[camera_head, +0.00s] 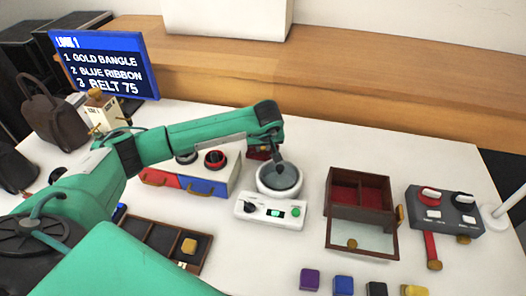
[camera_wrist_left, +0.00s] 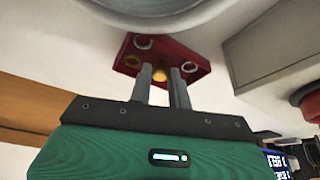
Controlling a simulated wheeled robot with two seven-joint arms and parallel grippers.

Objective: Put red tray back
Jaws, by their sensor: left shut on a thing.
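The red tray (camera_head: 256,152) is small and dark red, behind the white scale and mostly hidden by my arm in the head view. In the left wrist view the red tray (camera_wrist_left: 190,62) shows several ring-like pieces and a gold knob (camera_wrist_left: 160,75). My left gripper (camera_head: 274,146) is at the tray. In the left wrist view its fingers (camera_wrist_left: 162,88) are shut on the tray at the gold knob. A dark wooden box (camera_head: 331,200) with red-lined compartments stands right of the scale, with a pale, brass-knobbed front part. My right gripper is not in view.
The white scale (camera_head: 256,209) with its round pan stands close to the tray. A box with red and blue drawers (camera_head: 203,187) is to the left. A dark divided tray (camera_head: 150,232) and a grey control box (camera_head: 457,213) flank these. Coloured blocks line the front.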

